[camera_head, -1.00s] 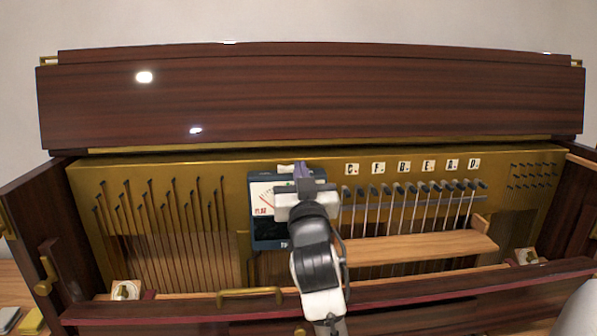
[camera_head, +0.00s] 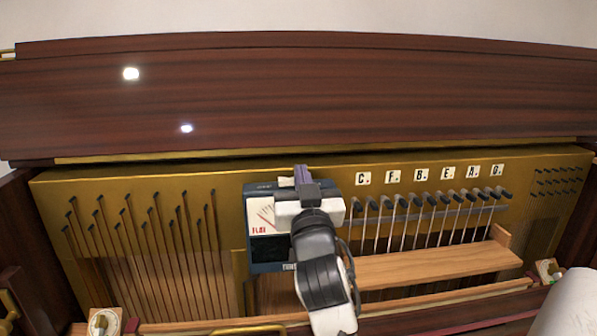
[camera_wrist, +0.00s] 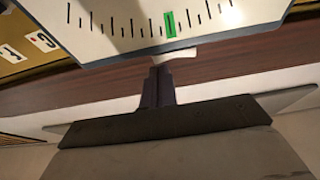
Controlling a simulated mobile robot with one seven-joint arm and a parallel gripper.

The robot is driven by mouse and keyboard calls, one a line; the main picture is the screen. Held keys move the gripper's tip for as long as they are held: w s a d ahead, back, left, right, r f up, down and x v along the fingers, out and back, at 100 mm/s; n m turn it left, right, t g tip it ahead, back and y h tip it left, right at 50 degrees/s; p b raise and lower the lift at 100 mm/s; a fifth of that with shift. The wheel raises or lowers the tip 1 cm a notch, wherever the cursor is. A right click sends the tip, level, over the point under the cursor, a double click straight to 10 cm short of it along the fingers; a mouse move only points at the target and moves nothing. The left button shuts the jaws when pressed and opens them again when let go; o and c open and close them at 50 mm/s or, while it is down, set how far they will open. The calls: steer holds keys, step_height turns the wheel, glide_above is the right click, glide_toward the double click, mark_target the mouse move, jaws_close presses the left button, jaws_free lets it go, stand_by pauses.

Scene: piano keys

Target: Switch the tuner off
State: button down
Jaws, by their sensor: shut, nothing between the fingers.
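The tuner (camera_head: 262,220) is a dark blue box with a white dial marked FLAT, fixed at the middle of the gold panel. Its right part is hidden behind my arm in the head view. Its dial (camera_wrist: 185,20) with black ticks and a green mark fills the top of the wrist view. A small whitish piece (camera_wrist: 175,53) sticks out at the tuner's edge; it may be the switch. My gripper (camera_head: 301,174) is shut and empty at the tuner's top edge. In the wrist view its fingertips (camera_wrist: 160,72) are close to the whitish piece; contact is unclear.
A row of dark-tipped levers (camera_head: 430,200) under lettered tiles (camera_head: 420,174) stands right of the tuner, above a wooden ledge (camera_head: 440,265). Slanted rods (camera_head: 150,225) stand to the left. The raised dark wooden lid (camera_head: 300,95) is behind.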

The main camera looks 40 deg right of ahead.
steer(key=shift+f, duration=0.4)
